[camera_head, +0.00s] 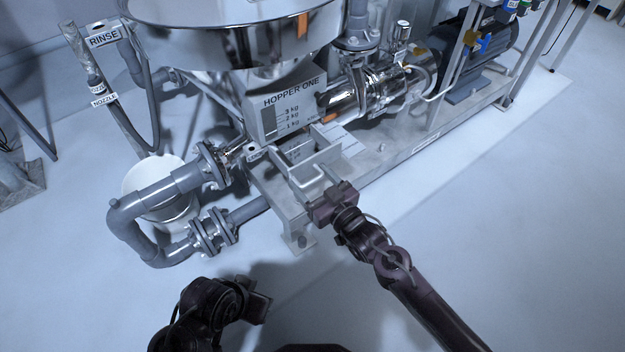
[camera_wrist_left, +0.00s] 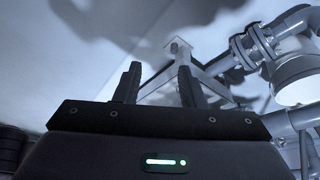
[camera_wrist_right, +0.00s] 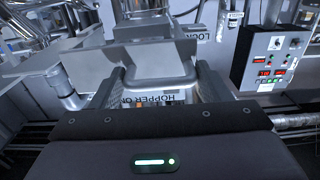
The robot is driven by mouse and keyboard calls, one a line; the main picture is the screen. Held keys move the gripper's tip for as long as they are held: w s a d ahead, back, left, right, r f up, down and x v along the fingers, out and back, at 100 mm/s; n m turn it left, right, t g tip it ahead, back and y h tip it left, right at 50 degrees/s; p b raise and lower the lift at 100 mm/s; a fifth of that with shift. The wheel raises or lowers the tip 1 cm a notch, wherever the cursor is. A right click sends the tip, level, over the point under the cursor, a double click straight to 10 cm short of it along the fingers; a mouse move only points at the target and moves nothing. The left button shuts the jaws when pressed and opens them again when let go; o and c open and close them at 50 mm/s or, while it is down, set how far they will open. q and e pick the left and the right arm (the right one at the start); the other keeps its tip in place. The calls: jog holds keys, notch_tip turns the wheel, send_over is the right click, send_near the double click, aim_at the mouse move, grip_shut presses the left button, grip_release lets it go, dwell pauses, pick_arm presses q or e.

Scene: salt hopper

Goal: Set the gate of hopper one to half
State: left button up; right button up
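Hopper one is a steel funnel (camera_head: 235,30) above a grey box (camera_head: 285,100) labelled "HOPPER ONE" with a kg scale. Below the box, a grey gate with a U-shaped handle (camera_head: 311,190) sticks out towards me. The handle also shows in the right wrist view (camera_wrist_right: 160,84). My right gripper (camera_head: 322,199) is at the handle, its fingers apart, one on each side of it; I cannot tell whether they touch it. How far the gate is drawn out cannot be read. My left gripper (camera_head: 262,303) is low at the front, away from the hopper, with its fingers apart and empty.
Grey pipes (camera_head: 150,200) with flanges and a white bucket (camera_head: 160,185) stand left of the hopper. A "RINSE" sign (camera_head: 104,37) and hose are behind them. A motor (camera_head: 480,65) is at the right. A control box (camera_wrist_right: 270,58) shows in the right wrist view. The floor at the right is clear.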

aim_at(304, 171)
jog(key=c, duration=0.5)
jog(key=b+x, duration=0.1)
jog(key=x, duration=0.2)
jog(key=shift+w+a, duration=0.15)
jog(key=shift+w, duration=0.15)
jog(key=shift+w+a, duration=0.15)
pick_arm(q)
jog(key=shift+w+d+f+t+h, duration=0.1)
jog(key=shift+w+d+t+h, duration=0.1)
jog(key=shift+d, duration=0.2)
jog(key=shift+w+d+t+h, duration=0.1)
jog(key=shift+d+t+h, duration=0.1)
jog(key=shift+d, duration=0.15)
pick_arm(e)
jog(key=o, duration=1.2)
jog(key=shift+o, duration=0.2)
